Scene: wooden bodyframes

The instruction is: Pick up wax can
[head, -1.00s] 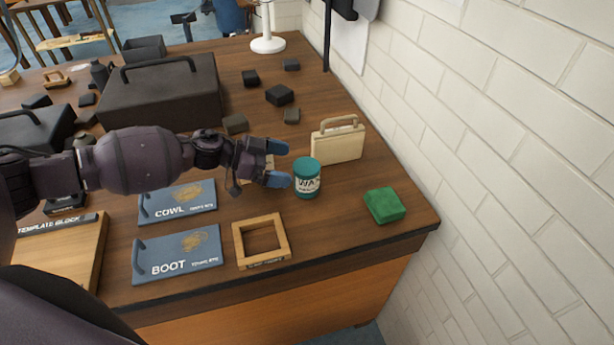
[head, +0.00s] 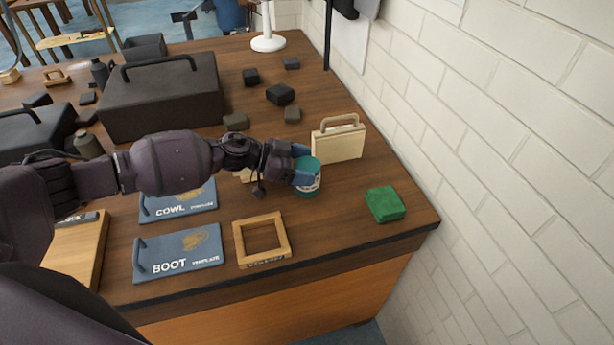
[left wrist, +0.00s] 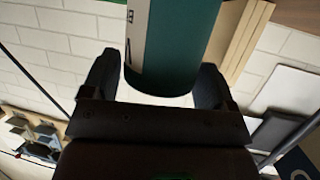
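The wax can (head: 313,176) is a teal cylinder with a pale label, standing upright on the table near its right end. In the left wrist view the can (left wrist: 172,45) lies between the two open fingers (left wrist: 158,82), with a small gap at the left finger; contact at the right finger cannot be told. The fingers hide part of the can in the head view. My right gripper is not in view.
A cream case (head: 339,142) with a handle stands close behind the can. A green block (head: 385,204) lies to the right, near the table edge. A wooden frame (head: 261,241) and the blue boot template (head: 178,254) lie in front. A white brick wall (head: 500,150) bounds the right.

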